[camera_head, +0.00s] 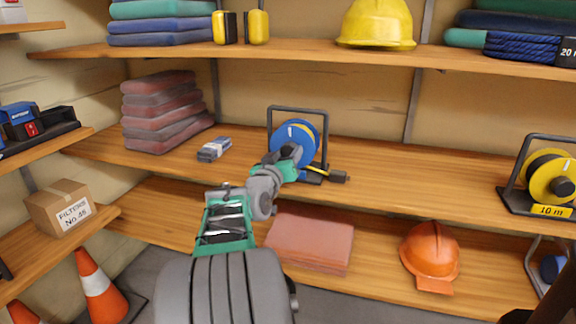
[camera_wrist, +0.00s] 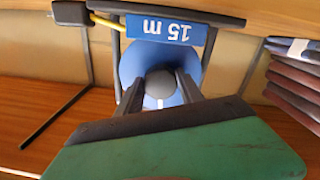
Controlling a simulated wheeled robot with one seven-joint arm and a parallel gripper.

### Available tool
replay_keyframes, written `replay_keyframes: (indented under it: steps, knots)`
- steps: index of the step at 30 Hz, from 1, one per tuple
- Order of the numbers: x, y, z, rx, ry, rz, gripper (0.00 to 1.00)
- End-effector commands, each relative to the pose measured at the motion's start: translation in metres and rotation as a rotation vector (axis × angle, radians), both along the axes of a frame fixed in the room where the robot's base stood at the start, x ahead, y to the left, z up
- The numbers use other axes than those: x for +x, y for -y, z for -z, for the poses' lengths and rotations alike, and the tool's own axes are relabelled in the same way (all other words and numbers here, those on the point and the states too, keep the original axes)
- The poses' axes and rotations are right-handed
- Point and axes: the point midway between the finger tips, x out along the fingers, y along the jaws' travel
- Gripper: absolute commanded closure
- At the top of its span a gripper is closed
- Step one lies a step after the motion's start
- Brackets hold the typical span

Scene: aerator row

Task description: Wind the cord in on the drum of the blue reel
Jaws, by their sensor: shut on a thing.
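The blue reel (camera_head: 294,130) stands in its black frame on the middle shelf. It also shows upside down in the wrist view, with a blue "15 m" label (camera_wrist: 167,28) on its base. A short piece of yellow cord (camera_wrist: 104,23) runs from the frame to a black plug end (camera_wrist: 72,12), which lies to the right of the reel in the head view (camera_head: 340,177). My gripper (camera_wrist: 160,84) is at the front of the blue drum, shut on a dark round knob (camera_wrist: 160,82). The cord on the drum is hidden.
Folded red cloths (camera_head: 160,112) and a small grey bundle (camera_head: 214,149) are left of the reel. A yellow reel marked "10 m" (camera_head: 550,178) stands far right. The upper shelf (camera_head: 300,52) is above. The middle shelf (camera_head: 430,175) is clear between the reels.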

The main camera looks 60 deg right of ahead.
Motion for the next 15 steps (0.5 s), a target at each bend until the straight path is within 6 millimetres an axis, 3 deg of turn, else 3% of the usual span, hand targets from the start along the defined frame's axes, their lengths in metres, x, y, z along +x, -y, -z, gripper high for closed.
replay_keyframes:
  steps: [15]
  knots:
    - [0.0,0.0,0.0014,0.02,0.132,0.001,0.96]
